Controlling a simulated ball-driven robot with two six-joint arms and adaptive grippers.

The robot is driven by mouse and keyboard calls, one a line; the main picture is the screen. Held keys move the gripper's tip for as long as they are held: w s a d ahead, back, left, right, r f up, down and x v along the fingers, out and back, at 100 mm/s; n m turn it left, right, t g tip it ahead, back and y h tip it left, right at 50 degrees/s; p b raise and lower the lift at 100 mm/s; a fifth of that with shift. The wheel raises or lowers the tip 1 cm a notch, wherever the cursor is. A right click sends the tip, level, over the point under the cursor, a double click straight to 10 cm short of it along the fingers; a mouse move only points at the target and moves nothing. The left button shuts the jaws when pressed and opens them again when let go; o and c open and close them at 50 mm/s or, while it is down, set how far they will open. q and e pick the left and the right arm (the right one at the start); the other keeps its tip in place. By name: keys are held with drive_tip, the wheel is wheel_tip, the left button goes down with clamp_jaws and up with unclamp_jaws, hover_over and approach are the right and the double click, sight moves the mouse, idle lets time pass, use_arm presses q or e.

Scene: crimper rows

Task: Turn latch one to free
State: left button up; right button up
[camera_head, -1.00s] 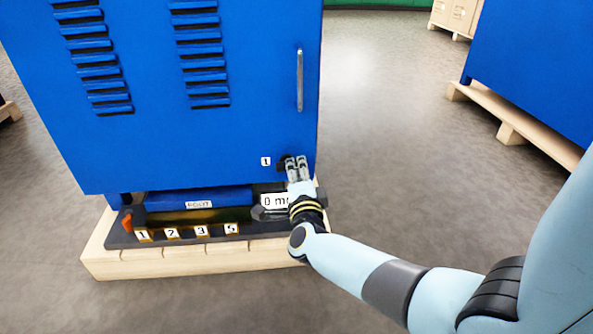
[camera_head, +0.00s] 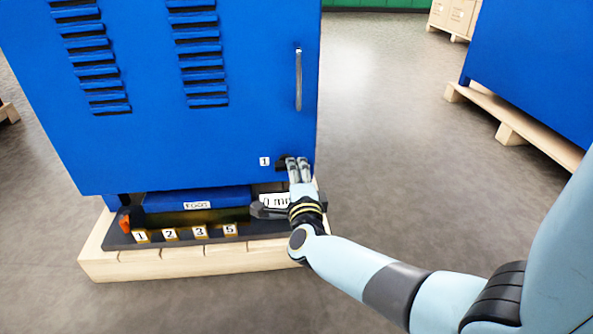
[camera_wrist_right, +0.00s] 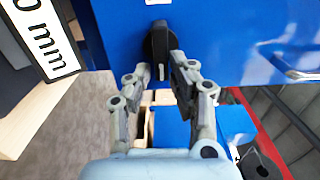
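Latch one is a black turn knob (camera_head: 281,161) low on the right side of the blue cabinet door (camera_head: 150,150), beside a white label "1" (camera_head: 264,161). In the right wrist view the black latch (camera_wrist_right: 160,42) stands lengthwise up the picture, its lower end between my fingers. My right gripper (camera_head: 298,163) is at the latch. My left gripper is not in view.
A metal door handle (camera_head: 299,80) is above the latch. Below the door, a dark ledge with numbered tags (camera_head: 200,232) lies on a wooden pallet (camera_head: 160,265). Another blue cabinet (camera_head: 530,75) stands at right. Grey floor between is clear.

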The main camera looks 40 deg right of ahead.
drive_tip(key=shift+o, duration=1.1)
drive_tip(key=v, duration=1.2)
